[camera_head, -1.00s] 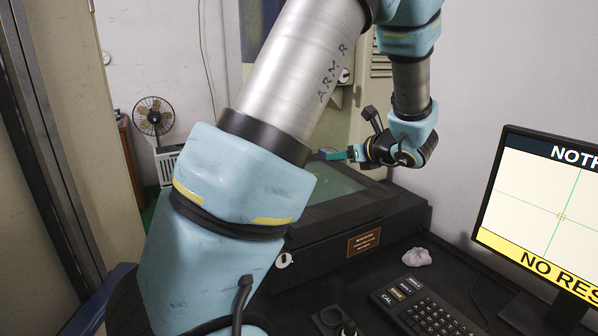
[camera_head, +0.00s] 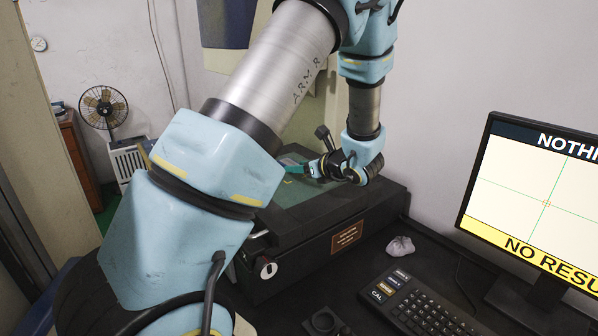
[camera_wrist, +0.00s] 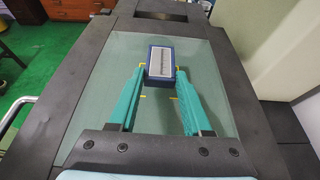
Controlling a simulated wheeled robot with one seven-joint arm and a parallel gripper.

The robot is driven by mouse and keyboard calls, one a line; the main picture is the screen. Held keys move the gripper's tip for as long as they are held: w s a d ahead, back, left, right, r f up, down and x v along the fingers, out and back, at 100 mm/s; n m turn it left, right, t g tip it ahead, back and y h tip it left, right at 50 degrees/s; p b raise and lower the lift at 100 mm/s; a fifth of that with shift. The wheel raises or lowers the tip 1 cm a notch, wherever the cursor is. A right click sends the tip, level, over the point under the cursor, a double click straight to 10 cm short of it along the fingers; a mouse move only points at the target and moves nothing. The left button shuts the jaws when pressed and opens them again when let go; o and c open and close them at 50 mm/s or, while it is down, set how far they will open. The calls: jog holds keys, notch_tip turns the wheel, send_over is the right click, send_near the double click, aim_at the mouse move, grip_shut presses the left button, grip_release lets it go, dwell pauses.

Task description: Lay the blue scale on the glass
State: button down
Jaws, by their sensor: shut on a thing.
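The blue scale (camera_wrist: 166,62) is a small dark blue block with a pale grey, finely marked face. In the wrist view it sits between the tips of my gripper's teal fingers (camera_wrist: 160,77), which are shut on it. The glass (camera_wrist: 92,75) is a greenish pane in a dark frame, with short yellow marks on it. The scale appears over the glass, towards its far edge; I cannot tell whether it touches. In the head view my gripper (camera_head: 312,168) is low over the glass (camera_head: 296,195), and my arm hides part of the pane. The scale is hard to make out there.
The dark machine body (camera_head: 330,222) frames the glass. A monitor (camera_head: 535,205) stands at the right, above a keyboard (camera_head: 420,305). A fan (camera_head: 103,107) stands at the back left.

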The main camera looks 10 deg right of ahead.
jog(key=shift+f, duration=1)
jog(key=shift+f, duration=0.15)
jog(key=shift+f, duration=0.15)
jog(key=shift+c, duration=1.7)
grip_release()
jog(key=shift+r, duration=0.3)
jog(key=b+v, duration=0.2)
jog(key=v, duration=1)
